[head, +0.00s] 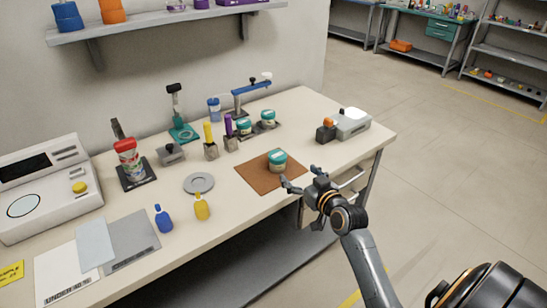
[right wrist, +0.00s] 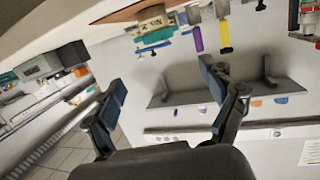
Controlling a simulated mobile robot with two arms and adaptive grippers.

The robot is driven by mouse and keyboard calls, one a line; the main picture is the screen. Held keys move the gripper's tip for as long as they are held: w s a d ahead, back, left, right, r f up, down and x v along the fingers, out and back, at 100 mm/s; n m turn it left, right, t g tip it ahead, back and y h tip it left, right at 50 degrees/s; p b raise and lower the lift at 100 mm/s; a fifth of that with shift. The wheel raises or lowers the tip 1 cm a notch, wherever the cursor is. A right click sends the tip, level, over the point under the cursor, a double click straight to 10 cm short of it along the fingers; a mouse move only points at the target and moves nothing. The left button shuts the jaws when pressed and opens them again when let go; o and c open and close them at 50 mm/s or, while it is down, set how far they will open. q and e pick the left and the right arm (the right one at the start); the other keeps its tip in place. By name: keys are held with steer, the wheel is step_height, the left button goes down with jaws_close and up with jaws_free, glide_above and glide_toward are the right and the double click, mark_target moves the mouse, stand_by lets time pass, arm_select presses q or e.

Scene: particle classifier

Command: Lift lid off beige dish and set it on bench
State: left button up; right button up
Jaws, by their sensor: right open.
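A small beige dish (head: 278,168) with a teal lid (head: 277,154) on top stands upright on a brown mat (head: 255,182) near the front of the bench (head: 233,218). The right wrist view shows the picture upside down, with the dish (right wrist: 150,25), labelled "No. 2", and its teal lid (right wrist: 157,36) at the top. My right gripper (head: 299,177) is open and empty, just right of and in front of the dish, apart from it. Its spread fingers (right wrist: 163,75) show in the right wrist view. My left gripper is not in view.
Two similar teal-lidded dishes (head: 244,128) stand behind, near a blue-armed stand (head: 240,108). A grey device (head: 351,123) stands at the right.

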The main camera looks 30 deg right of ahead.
mark_target(278, 155)
steer(key=x, duration=1.2)
steer(key=shift+w+f, duration=0.2)
steer(key=shift+w, duration=0.15)
steer(key=c, duration=1.1)
